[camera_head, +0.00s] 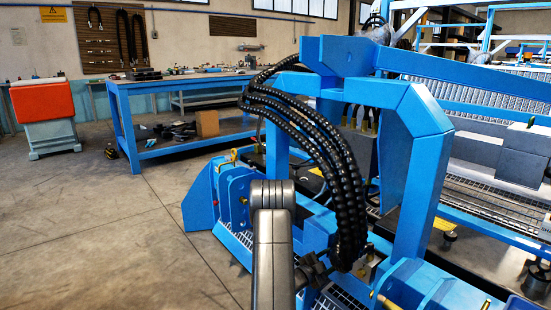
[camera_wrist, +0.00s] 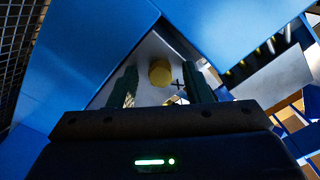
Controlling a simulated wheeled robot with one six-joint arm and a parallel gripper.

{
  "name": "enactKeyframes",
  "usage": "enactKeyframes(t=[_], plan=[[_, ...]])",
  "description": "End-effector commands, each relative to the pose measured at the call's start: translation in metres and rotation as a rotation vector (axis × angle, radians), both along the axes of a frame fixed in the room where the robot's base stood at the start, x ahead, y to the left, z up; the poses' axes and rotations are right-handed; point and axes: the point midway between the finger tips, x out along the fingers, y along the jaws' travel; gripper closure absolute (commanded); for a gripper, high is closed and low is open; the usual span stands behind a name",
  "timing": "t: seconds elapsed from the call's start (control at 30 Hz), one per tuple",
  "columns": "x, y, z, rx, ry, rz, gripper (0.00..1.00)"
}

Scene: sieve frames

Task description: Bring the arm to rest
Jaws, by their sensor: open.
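In the wrist view my gripper (camera_wrist: 160,80) is open, its two dark green fingers spread apart with nothing held between them. Beyond the gap a round yellow part (camera_wrist: 160,72) shows against a grey surface; I cannot tell how far off it is. Blue panels surround the fingers closely in the picture. In the head view my grey arm link rises in the lower middle, in front of the blue machine frame (camera_head: 425,120). I cannot make out my gripper clearly there.
Thick black hoses (camera_head: 345,185) arch down over the blue frame close to my arm. A blue workbench (camera_head: 125,120) and a red-topped stand (camera_head: 42,102) are further back. The concrete floor (camera_head: 110,230) at the left is mostly clear. A dark mesh (camera_wrist: 18,40) shows at the wrist view's left.

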Motion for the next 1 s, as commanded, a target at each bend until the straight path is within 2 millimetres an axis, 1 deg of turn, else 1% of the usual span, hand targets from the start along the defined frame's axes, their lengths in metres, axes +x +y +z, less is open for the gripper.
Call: enactKeyframes(t=[0.03,0.8,1.0], plan=[[-0.0002,-0.0001,0.0051,-0.025,0.032,0.000,0.55],[-0.0024,-0.0016,0.0033,-0.370,0.474,0.000,0.55],[-0.0030,-0.0021,0.0019,-0.441,0.565,0.000,0.55]])
